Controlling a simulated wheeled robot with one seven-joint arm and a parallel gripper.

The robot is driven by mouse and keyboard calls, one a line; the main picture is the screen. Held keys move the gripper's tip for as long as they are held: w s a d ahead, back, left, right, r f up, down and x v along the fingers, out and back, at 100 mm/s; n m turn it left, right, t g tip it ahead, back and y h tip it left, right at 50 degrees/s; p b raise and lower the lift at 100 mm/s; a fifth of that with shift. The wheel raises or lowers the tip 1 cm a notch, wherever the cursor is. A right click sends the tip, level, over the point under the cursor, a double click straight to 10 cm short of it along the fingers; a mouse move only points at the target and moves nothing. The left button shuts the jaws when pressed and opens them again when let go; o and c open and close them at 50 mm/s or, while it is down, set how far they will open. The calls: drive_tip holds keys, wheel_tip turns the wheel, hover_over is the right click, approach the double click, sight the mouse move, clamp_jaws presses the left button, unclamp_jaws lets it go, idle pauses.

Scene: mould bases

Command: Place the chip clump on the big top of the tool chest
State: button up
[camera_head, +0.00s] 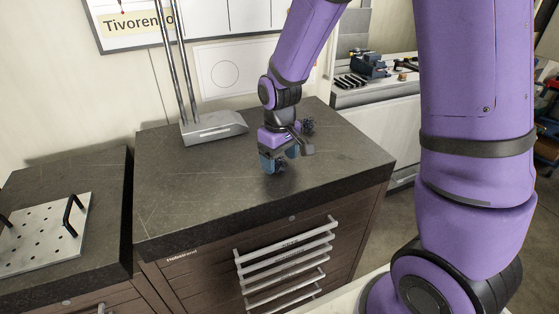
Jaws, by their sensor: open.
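The tool chest (255,235) is brown with a wide dark, scratched big top (205,190). A small dark, ragged lump that looks like the chip clump (308,126) sits on the big top, just behind and to the right of my gripper. My gripper (280,163) points down low over the middle of the big top, with its jaws open. No object shows between its fingers, though the wrist partly hides that space.
A grey metal base with two upright rods (213,127) stands at the back left of the top. A lower dark surface at left holds a perforated plate with black handles (45,235). A bench with a blue vise (370,65) stands behind right. The front left top is clear.

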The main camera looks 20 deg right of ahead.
sight(280, 158)
wheel_tip(280, 158, up, 10)
drive_tip(key=s+d+r+m+t, duration=0.2)
drive_tip(key=s+d+r, duration=0.1)
drive_tip(key=s+r, duration=0.4)
drive_tip(key=s+d+r+m+t, duration=0.2)
drive_tip(key=s+r, duration=0.5)
drive_tip(key=s, duration=0.7)
drive_tip(key=shift+s+d+r+t, duration=0.15)
drive_tip(key=shift+d+t, duration=0.55)
drive_tip(key=shift+d, duration=0.25)
